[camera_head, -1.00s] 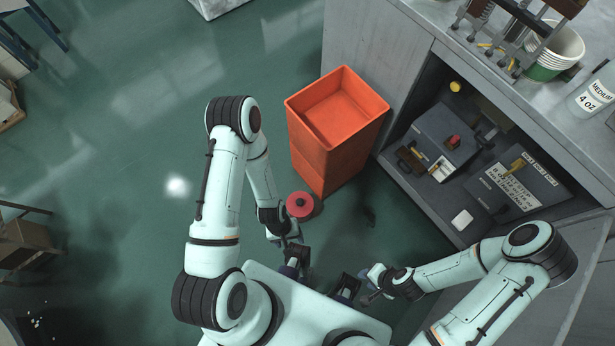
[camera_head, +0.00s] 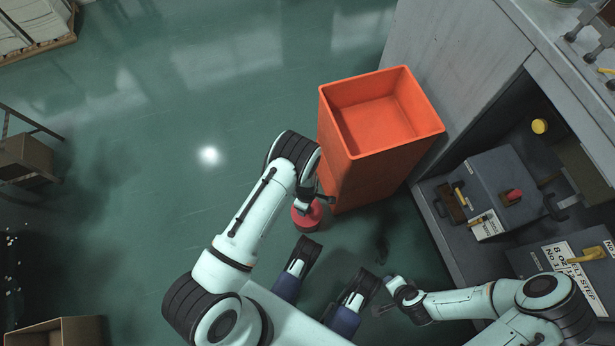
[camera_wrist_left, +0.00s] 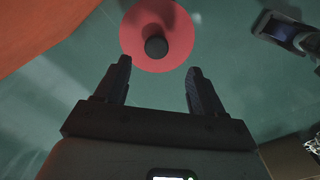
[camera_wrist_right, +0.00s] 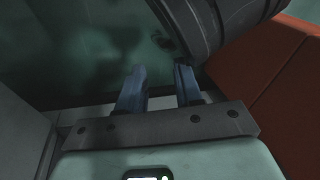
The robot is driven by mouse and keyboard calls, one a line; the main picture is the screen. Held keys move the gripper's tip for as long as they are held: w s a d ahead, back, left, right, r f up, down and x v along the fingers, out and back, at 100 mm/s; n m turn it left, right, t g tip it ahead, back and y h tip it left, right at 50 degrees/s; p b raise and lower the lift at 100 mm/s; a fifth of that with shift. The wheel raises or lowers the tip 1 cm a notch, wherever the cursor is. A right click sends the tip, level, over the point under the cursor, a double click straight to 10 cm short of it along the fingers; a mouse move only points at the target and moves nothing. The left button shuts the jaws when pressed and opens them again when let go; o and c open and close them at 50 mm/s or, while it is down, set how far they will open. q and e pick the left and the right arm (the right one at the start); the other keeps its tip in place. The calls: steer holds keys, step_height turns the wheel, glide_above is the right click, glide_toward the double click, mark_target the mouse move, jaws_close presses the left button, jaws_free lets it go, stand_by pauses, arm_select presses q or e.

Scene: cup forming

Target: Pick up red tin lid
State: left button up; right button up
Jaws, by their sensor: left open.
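The red tin lid (camera_head: 300,214) is a round red disc with a dark knob. It sits low beside the orange bin, partly hidden by my left arm, and what supports it is hard to make out. In the left wrist view the lid (camera_wrist_left: 133,40) lies just beyond the fingertips, its black knob about centred between them. My left gripper (camera_wrist_left: 160,66) is open and empty, close to the lid. My right gripper (camera_wrist_right: 160,68) has its fingers apart with nothing between them. In the head view it (camera_head: 383,285) is low at the right, away from the lid.
A tall orange bin (camera_head: 337,150) stands right behind the lid, close to my left wrist. A grey bench (camera_head: 440,60) with an open shelf of grey boxes (camera_head: 520,180) and tools is at the right. Open green floor (camera_head: 150,190) lies to the left.

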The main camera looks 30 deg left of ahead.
mark_target(315, 213)
arm_select(q)
steer(key=f+b, duration=0.1)
steer(key=f, duration=0.3)
steer(key=f+b, duration=0.1)
steer(key=f, duration=0.2)
steer(key=shift+w+f+b, duration=0.1)
steer(key=shift+w+b, duration=0.2)
arm_select(e)
steer(key=s+f+g, duration=0.2)
steer(key=s+f, duration=0.2)
steer(key=s, duration=0.2)
steer(key=shift+d+f, duration=0.3)
steer(key=shift+d, duration=0.15)
steer(key=shift+w, duration=0.1)
arm_select(q)
jaws_close()
